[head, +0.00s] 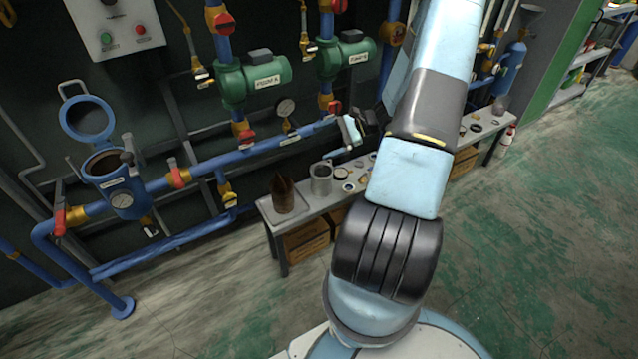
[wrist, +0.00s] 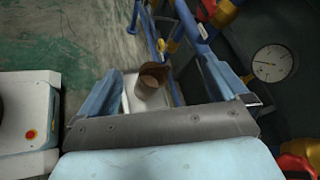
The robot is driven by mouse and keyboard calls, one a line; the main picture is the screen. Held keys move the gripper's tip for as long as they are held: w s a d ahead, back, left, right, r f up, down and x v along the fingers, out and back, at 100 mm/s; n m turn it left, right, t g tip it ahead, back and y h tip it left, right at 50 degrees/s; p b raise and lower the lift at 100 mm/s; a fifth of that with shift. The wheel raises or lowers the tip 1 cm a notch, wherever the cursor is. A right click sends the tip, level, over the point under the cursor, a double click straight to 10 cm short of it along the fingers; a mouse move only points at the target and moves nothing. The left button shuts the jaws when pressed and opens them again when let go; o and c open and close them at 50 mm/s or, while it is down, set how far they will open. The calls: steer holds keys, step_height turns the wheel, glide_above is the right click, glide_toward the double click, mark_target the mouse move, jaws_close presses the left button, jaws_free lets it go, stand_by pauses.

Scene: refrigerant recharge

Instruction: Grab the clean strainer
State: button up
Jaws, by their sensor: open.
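The clean strainer (head: 320,180) is a grey, upright cylinder on the bench in the head view, right of the dirty one. It also shows in the wrist view (wrist: 146,87), beyond and between my fingers. The dirty strainer (head: 284,194) is brown and stands on a tray (head: 301,207) at the bench's left end; in the wrist view (wrist: 156,69) it is just behind the grey one. My gripper (head: 362,130) is open and empty, above the bench, to the right of the clean strainer and apart from it. It also shows in the wrist view (wrist: 162,64).
The bench (head: 272,215) holds several small rings and parts right of the strainer. Blue pipes (head: 200,177) and green pumps (head: 255,80) run behind it. A blue strainer housing (head: 122,195) with its lid raised is at left. A gauge (wrist: 273,63) is close at right in the wrist view.

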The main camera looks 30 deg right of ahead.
steer(key=s+d+f+m+t+h, duration=0.1)
steer(key=d+f+m+t+h, duration=0.25)
steer(key=f, duration=0.55)
steer(key=s+d+f+m+t+h, duration=0.1)
steer(key=d+f+m+t, duration=0.1)
steer(key=f+m+t, duration=0.4)
steer(key=s+d+f+m+t+h, duration=0.1)
steer(key=d+f+m+t+h, duration=0.15)
steer(key=f+m, duration=0.6)
steer(key=w+a+f, duration=0.1)
steer(key=w, duration=0.3)
steer(key=w+a+f+n, duration=0.1)
steer(key=w+a, duration=0.1)
steer(key=w, duration=0.2)
steer(key=w+a+f+n, duration=0.1)
steer(key=w, duration=0.3)
steer(key=shift+w+a+f+y, duration=0.1)
steer(key=shift+w+a+y, duration=0.15)
steer(key=shift+y, duration=0.15)
steer(key=shift+s, duration=0.1)
steer(key=shift+c, duration=0.5)
steer(key=c, duration=0.7)
